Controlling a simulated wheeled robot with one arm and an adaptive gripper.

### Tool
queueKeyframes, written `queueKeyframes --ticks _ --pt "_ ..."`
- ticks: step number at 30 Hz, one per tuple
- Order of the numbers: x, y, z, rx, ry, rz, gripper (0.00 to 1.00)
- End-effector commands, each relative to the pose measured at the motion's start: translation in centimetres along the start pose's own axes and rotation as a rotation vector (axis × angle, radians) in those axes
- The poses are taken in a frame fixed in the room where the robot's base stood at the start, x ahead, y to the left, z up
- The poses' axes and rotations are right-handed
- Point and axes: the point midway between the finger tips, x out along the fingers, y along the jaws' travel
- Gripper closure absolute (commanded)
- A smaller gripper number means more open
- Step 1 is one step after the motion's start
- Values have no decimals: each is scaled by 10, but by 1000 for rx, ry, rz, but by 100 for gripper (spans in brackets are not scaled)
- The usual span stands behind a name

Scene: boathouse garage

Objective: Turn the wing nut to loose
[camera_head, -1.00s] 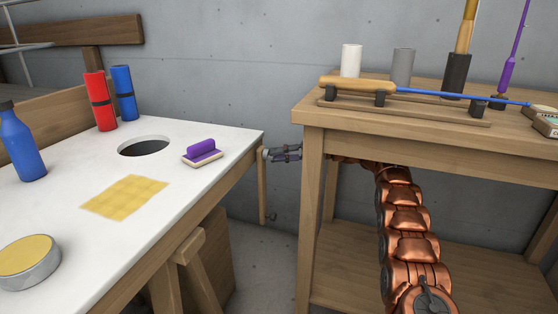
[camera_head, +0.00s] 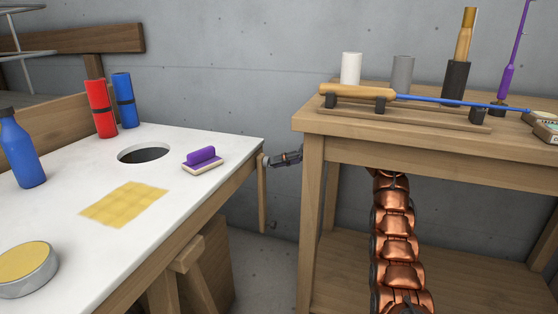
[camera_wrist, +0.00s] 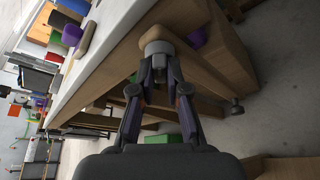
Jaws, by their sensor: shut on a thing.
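The wing nut (camera_head: 265,160) is at the right edge of the white-topped table, small and partly hidden by my fingers. In the wrist view a grey round fitting (camera_wrist: 157,46) shows just past my fingertips, against the table's wooden side. My gripper (camera_head: 276,160) reaches from behind the right workbench's leg to the table edge. In the wrist view my gripper (camera_wrist: 159,72) has both fingers drawn in together on the nut. The wings of the nut are hidden between the fingers, so their angle cannot be told.
The white table (camera_head: 75,160) carries a purple-handled block (camera_head: 203,158), red (camera_head: 100,108) and blue (camera_head: 124,97) rolls, a blue bottle (camera_head: 22,150) and a round tin (camera_head: 25,268). The wooden workbench (camera_head: 420,145) stands close on the right, leaving a narrow gap.

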Motion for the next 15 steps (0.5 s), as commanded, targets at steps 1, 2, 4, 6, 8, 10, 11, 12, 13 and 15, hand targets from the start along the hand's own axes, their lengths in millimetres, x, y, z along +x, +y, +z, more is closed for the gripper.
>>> queueKeyframes --ticks 1,2,4,6,8,10,11,12,13,15 --pt "0 2 2 -22 -2 -10 100" --pt "0 2 2 -34 -2 -15 100" --pt "0 1 2 -56 -3 -25 100" --pt "0 1 2 -73 -3 -32 100" --pt "0 1 1 -86 -3 -37 100" --pt "0 1 1 -98 -2 -42 100" --pt "0 1 1 -102 -2 -43 100" --pt "0 1 1 -107 -2 -45 100" --pt "0 1 1 -110 -2 -46 100" --pt "0 1 1 -114 -2 -48 100"
